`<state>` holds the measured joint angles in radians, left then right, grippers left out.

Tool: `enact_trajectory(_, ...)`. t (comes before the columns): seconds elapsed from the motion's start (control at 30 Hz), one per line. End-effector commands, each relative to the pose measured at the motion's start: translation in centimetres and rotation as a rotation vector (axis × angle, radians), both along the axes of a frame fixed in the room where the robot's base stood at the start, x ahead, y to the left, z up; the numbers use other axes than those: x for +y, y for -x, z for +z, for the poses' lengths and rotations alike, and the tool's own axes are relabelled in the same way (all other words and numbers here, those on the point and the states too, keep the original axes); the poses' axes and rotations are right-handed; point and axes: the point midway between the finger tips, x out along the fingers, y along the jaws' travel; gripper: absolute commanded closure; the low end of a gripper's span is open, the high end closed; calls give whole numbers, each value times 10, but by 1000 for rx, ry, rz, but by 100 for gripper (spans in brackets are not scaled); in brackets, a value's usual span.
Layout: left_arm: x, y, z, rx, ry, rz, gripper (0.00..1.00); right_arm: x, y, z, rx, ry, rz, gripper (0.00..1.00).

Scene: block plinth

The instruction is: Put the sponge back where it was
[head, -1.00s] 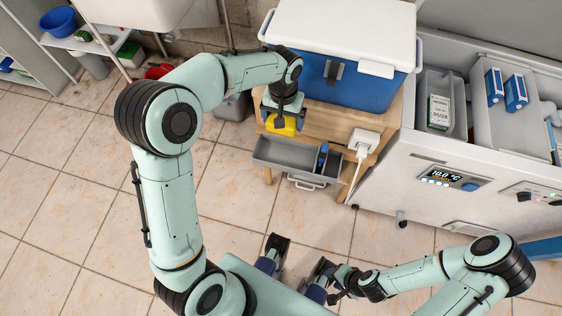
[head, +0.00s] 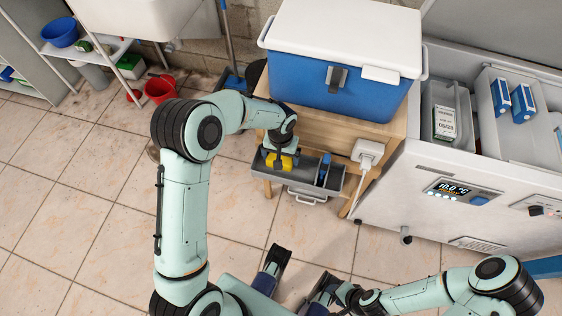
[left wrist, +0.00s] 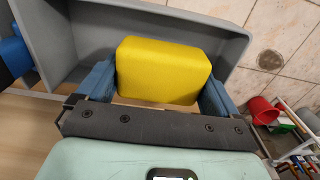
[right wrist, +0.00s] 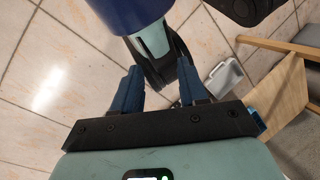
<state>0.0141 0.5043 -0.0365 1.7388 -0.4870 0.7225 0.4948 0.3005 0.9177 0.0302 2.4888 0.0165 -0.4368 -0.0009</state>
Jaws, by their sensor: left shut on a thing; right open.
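The yellow sponge (head: 284,162) is between the fingers of my left gripper (head: 279,157), which is shut on it. It fills the middle of the left wrist view (left wrist: 165,65), with a blue finger at each side. The sponge is over the left compartment of the pulled-out grey drawer (head: 335,192); I cannot tell whether it touches the drawer floor. The drawer is under the wooden table (head: 390,135). My right gripper (right wrist: 158,85) is open and empty, low over the floor, away from the drawer.
A blue item (head: 324,168) lies in the drawer's right part. A blue cool box (head: 310,85) with a white lid stands on the table. A white plug (head: 367,152) is at the table's right edge, beside a white appliance (head: 420,195).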

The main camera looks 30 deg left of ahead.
Motion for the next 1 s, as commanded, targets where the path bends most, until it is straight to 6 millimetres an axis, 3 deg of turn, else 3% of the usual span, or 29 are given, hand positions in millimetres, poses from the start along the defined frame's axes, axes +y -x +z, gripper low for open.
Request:
enact_trajectory(0.27,0,1,-39,3,0,1,34,-3,-8,-9,-22,9,-9,57)
enact_trajectory(0.7,0,0,-43,1,-1,0,34,-5,-12,-12,-32,14,-13,57)
enact_trajectory(0.73,0,0,-43,1,-1,0,0,-5,-12,-11,-32,14,-13,57)
enact_trajectory(1.0,0,0,-40,1,0,0,0,-4,-11,-9,-29,12,-12,57)
